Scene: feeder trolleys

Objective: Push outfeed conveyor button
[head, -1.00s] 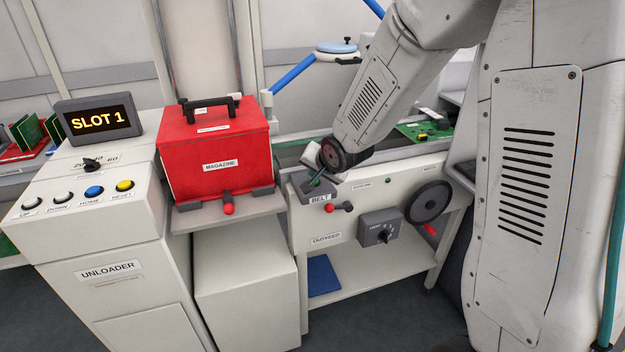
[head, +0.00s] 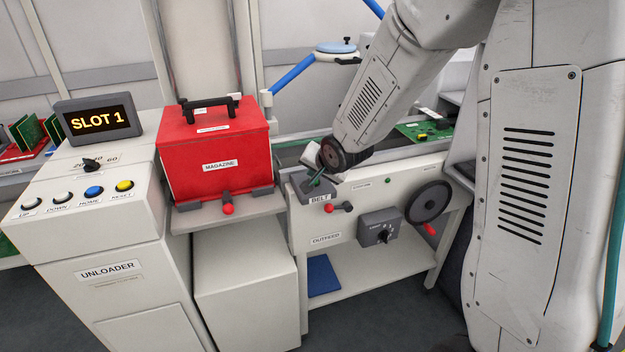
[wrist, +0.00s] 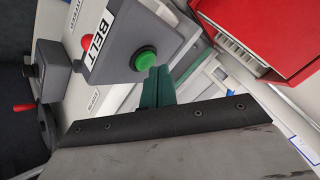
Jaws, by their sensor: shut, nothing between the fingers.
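The outfeed conveyor (head: 340,240) carries a grey box labelled BELT (head: 318,198) at its left end. In the wrist view the green round button (wrist: 144,60) sits on the face of this BELT box (wrist: 118,32). My gripper (wrist: 158,72) is shut and empty, its green fingertips close beside the button. I cannot tell whether they touch it. In the head view my gripper (head: 315,181) is over the BELT box and hides the button.
A red magazine (head: 205,150) stands on a shelf left of the outfeed. The unloader panel (head: 75,205) with several buttons is further left.

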